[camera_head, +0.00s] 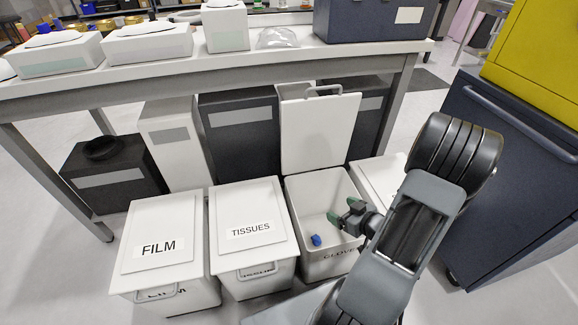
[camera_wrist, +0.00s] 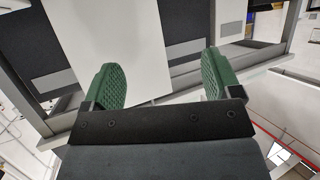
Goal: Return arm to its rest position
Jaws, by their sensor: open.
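My arm reaches in from the lower right in the head view. My gripper (camera_head: 345,212) is over the open bin labelled GLOVES (camera_head: 322,263), near its right side. Its two green fingertips are apart with nothing between them. The wrist view also shows the gripper (camera_wrist: 161,80) with its green pads wide apart and empty. A small blue object (camera_head: 316,240) lies inside the GLOVES bin. The bin's lid (camera_head: 312,135) stands upright at the back. My arm hides the end of the bin's label.
Closed bins labelled FILM (camera_head: 160,235) and TISSUES (camera_head: 250,215) stand to the left. A white-topped table (camera_head: 270,58) with several boxes stands behind. A dark blue cabinet (camera_head: 510,170) stands at the right, close to my arm. Another white bin (camera_head: 377,180) is partly hidden by my arm.

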